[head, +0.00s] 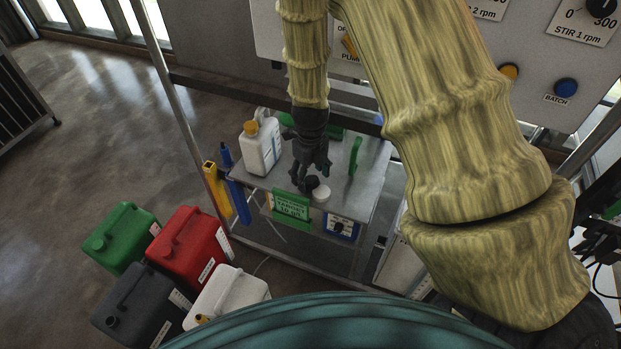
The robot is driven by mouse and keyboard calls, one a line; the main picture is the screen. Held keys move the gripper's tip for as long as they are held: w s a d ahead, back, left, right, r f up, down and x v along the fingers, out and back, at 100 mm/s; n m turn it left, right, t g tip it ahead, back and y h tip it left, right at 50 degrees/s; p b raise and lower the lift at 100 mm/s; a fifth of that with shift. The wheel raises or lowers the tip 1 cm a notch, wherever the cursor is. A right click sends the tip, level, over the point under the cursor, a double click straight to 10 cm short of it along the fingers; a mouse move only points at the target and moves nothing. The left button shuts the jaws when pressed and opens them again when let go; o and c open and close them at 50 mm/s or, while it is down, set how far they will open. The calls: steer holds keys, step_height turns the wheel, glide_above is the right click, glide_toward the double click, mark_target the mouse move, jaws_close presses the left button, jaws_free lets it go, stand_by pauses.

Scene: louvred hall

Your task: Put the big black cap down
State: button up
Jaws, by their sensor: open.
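The big black cap (312,183) looks like a small dark round piece on the grey metal shelf, near its front edge. My gripper (311,174) points down right above it, with its dark fingers apart. The fingers and the cap are both dark, so I cannot tell whether they touch. A white round cap or small tub (321,193) is beside the black cap, to its lower right.
A white bottle with a yellow cap (261,147) stands left of my gripper. A green upright handle (355,156) is to the right. Green (292,206) and blue (341,228) signs hang at the front edge. Several jerrycans, including a red one (190,246), stand on the floor.

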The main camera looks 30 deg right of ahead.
mark_target(311, 181)
step_height(311, 181, up, 11)
steer(key=b, duration=0.1)
steer(key=shift+b, duration=0.4)
steer(key=shift+s+f, duration=0.1)
stand_by(0.5)
